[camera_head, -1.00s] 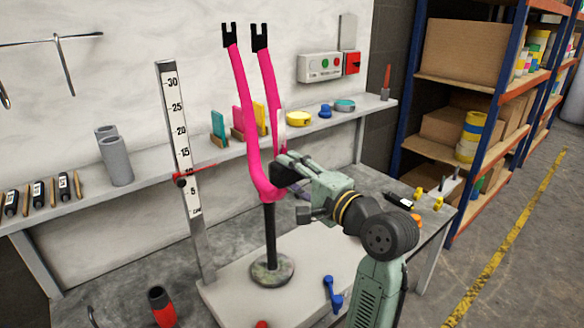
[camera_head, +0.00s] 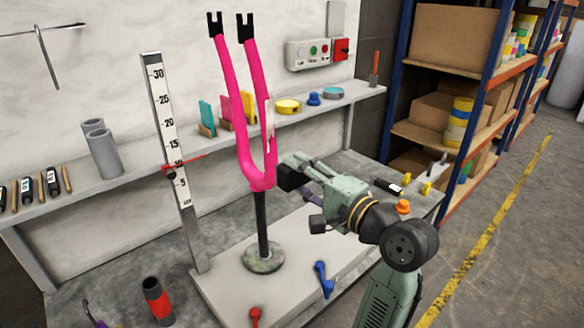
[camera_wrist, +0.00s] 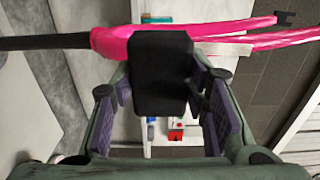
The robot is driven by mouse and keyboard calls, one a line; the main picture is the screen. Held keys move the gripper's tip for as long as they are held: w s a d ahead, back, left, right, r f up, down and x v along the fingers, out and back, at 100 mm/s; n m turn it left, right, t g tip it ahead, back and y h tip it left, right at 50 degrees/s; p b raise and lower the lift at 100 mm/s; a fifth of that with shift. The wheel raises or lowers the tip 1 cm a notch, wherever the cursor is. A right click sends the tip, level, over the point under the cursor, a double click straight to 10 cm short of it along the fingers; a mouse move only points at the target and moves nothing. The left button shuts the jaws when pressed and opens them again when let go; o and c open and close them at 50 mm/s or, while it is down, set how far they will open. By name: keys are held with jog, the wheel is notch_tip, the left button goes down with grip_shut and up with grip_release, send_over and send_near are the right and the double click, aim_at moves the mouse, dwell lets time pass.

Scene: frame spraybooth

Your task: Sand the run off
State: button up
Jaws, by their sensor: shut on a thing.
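A bright pink fork (camera_head: 243,150) stands upright with its two legs up on a black post (camera_head: 262,225) with a round base. A pale streak (camera_head: 269,125) runs along its right leg. My gripper (camera_head: 297,177) is just right of the fork's lower end, shut on a black block (camera_head: 291,176). In the wrist view the block (camera_wrist: 160,70) sits between the purple-padded fingers of my gripper (camera_wrist: 162,90) and covers part of the pink fork (camera_wrist: 225,35). I cannot tell whether the block touches the fork.
An upright scale (camera_head: 168,130) with a red pointer stands left of the fork. A blue tool (camera_head: 323,280) lies on the pale board (camera_head: 225,292). The wall shelf (camera_head: 350,103) holds coloured blocks and tubs. A red-and-black cylinder (camera_head: 157,298) stands at front left.

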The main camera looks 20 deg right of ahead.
jog(key=shift+s+d, duration=0.1)
jog(key=shift+s, duration=0.15)
jog(key=shift+p+v, duration=0.3)
jog(key=shift+v, duration=1.1)
jog(key=shift+w, duration=0.1)
jog(key=p+x, duration=0.1)
jog(key=x, duration=0.6)
jog(key=shift+p, duration=0.35)
jog(key=shift+x, duration=0.95)
notch_tip(320, 180, up, 15)
jog(key=p, duration=0.2)
jog(key=shift+f+p, duration=0.25)
jog(key=shift+p, duration=0.05)
dwell(1.4)
